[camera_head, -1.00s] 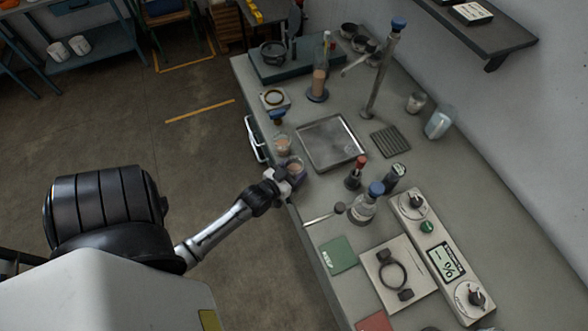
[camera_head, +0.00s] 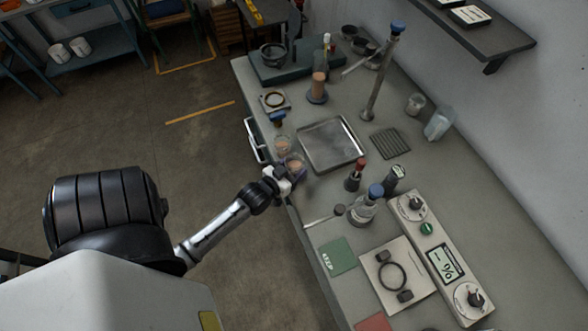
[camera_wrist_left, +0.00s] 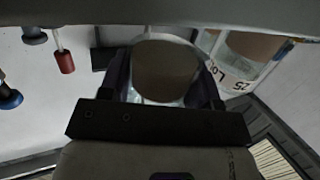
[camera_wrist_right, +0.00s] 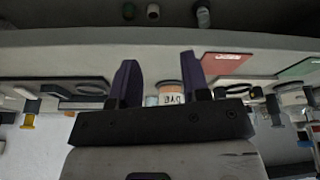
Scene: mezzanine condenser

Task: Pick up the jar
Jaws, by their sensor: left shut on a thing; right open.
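In the head view a small clear jar with brown contents (camera_head: 296,162) is at the near left edge of the bench. My left gripper (camera_head: 292,170) is shut around it. In the left wrist view the jar (camera_wrist_left: 165,72) sits between the two dark fingers; whether its base touches the bench is hard to tell. A second similar jar (camera_head: 282,145) stands just behind it; a labelled jar also shows beside the fingers in the left wrist view (camera_wrist_left: 245,55). My right gripper (camera_wrist_right: 160,85) is open and empty; a labelled brown jar (camera_wrist_right: 171,93) shows beyond its fingers.
A metal tray (camera_head: 333,163) lies right of the held jar. A red-capped bottle (camera_head: 355,175), a blue-stoppered flask (camera_head: 366,207) and a dark-capped bottle (camera_head: 395,179) stand nearby. A green card (camera_head: 337,257) lies in front. A tall stand (camera_head: 377,85) rises farther back.

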